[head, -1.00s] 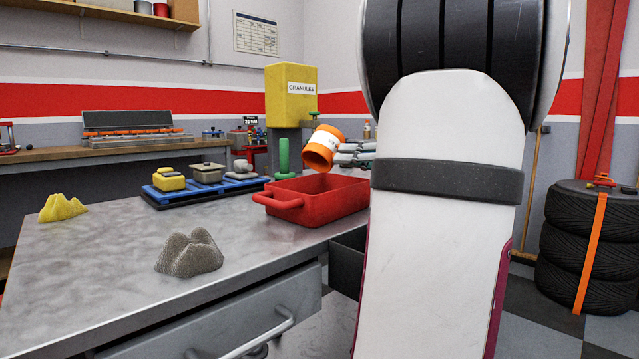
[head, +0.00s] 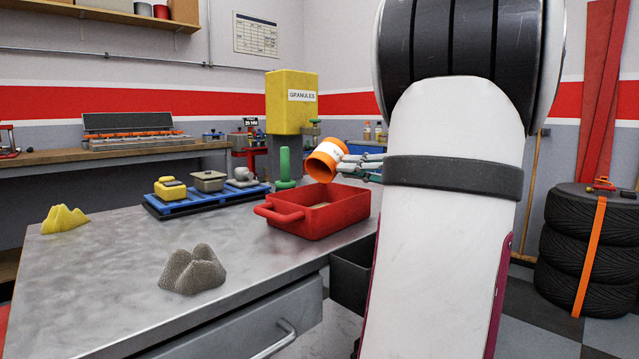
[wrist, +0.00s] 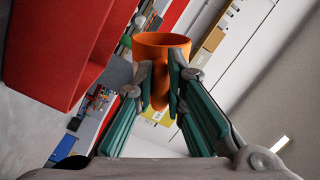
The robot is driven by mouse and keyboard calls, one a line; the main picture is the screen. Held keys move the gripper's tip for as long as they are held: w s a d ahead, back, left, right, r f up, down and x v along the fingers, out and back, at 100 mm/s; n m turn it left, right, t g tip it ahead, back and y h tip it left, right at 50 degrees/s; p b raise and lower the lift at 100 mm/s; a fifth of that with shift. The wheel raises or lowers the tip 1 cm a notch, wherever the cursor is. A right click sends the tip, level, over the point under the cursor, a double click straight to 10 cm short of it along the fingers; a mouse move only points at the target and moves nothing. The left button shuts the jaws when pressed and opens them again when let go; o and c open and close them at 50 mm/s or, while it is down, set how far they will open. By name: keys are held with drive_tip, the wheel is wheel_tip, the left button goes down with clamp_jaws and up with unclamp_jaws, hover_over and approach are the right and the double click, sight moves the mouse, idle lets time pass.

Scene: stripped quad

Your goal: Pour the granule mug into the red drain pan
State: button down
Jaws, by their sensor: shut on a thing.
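An orange mug (head: 324,162) with a white band is tilted, its mouth facing down and left, above the red drain pan (head: 296,222). My gripper (head: 356,165) is shut on the mug from its right side. In the wrist view the orange mug (wrist: 160,47) sits between the fingers of my gripper (wrist: 160,90), its handle between them. The red drain pan (wrist: 52,50) fills the upper left there. A tan layer shows on the pan's floor in the head view. The inside of the mug is too dark to tell what it holds.
A grey metal table (head: 110,270) carries a grey lumpy heap (head: 192,272) and a yellow heap (head: 64,219). A blue pallet (head: 205,199) with several items stands left of the pan. A yellow granules dispenser (head: 291,100) stands behind. Stacked tyres (head: 590,250) are at right.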

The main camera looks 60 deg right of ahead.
drive_tip(key=shift+d+r+m+p, duration=0.25)
drive_tip(key=shift+m+p, duration=0.35)
drive_tip(key=shift+p, duration=0.45)
drive_tip(key=shift+f, duration=0.25)
drive_tip(key=shift+d+r+m+p, duration=0.15)
drive_tip(key=shift+m+p, duration=0.35)
drive_tip(key=shift+p, duration=0.6)
